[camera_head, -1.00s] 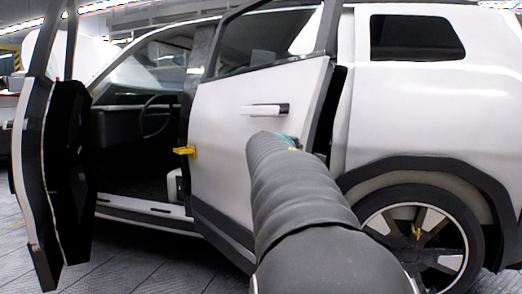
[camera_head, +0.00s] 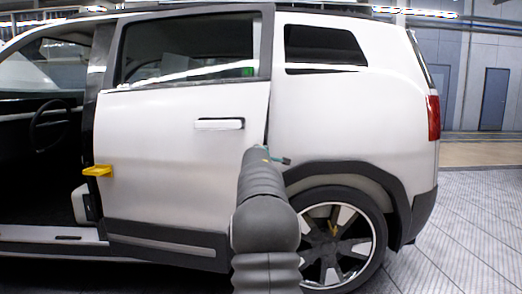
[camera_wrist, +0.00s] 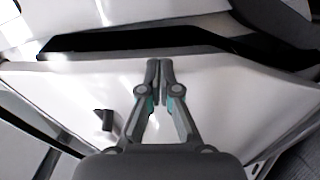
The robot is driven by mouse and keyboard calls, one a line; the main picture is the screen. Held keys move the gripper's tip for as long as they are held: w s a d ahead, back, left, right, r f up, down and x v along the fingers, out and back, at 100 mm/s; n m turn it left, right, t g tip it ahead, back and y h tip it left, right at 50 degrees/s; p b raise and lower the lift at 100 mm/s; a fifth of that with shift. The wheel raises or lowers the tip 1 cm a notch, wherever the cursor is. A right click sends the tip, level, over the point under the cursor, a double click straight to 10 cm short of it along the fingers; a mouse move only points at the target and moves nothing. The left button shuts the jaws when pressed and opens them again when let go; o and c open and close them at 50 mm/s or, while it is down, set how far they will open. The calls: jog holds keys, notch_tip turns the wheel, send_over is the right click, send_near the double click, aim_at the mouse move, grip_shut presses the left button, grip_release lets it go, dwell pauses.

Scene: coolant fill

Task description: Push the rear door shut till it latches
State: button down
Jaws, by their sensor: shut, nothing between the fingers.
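The white rear door (camera_head: 180,150) stands almost flush with the car's side in the head view. A thin dark line shows along its right edge, and I cannot tell whether it is latched. Its handle (camera_head: 219,124) is in the upper right of the door panel; a dark handle shape (camera_wrist: 105,120) shows in the wrist view. My gripper (camera_wrist: 160,64) is shut and empty, its fingertips over the door's white panel by a dark band. I cannot tell whether they touch. In the head view my arm hides the door's lower right edge.
A yellow bracket (camera_head: 97,170) sticks out at the door's left edge. The front doorway (camera_head: 40,150) is open to the dark interior. The rear wheel (camera_head: 340,235) and its black arch lie right of my arm. Free floor (camera_head: 470,235) lies behind the car.

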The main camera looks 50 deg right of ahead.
jog(key=x, duration=0.2)
jog(key=shift+w+d+r+p, duration=0.1)
jog(key=shift+d+r+p, duration=0.05)
jog(key=shift+d+p, duration=0.25)
jog(key=shift+d, duration=0.1)
jog(key=s+a+r+b, duration=0.1)
jog(key=s+a, duration=0.1)
jog(key=s, duration=0.4)
jog(key=s+a+r+b, duration=0.1)
jog(key=s+a+b, duration=0.1)
jog(key=s, duration=0.4)
jog(key=shift+a, duration=0.45)
